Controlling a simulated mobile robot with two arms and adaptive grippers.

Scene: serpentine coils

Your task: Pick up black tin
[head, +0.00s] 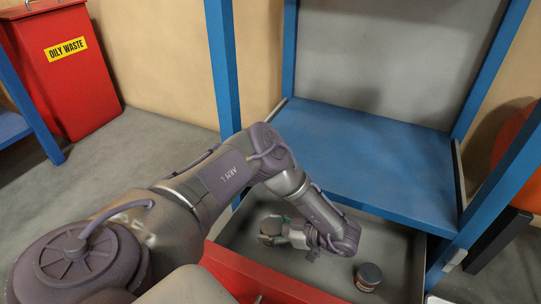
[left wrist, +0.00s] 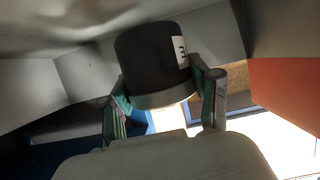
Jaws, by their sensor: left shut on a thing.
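The black tin (left wrist: 152,50), a dark cylinder with a white label bearing a dark letter, sits between the fingers of my left gripper (left wrist: 162,86) in the left wrist view. The green-padded fingers are shut on its sides near one end. In the head view my left gripper (head: 284,231) reaches into the open drawer (head: 400,240) with the tin (head: 269,226) at its fingertips, partly hidden by them. I cannot tell whether the tin touches the drawer floor. My right gripper is not in view.
A second tin (head: 368,277) with a dark lid and brownish side stands in the drawer, right of my gripper. A blue shelf (head: 370,150) with blue posts overhangs the drawer's back. The red drawer front (head: 262,283) is nearest. A red oily-waste bin (head: 75,85) stands far left.

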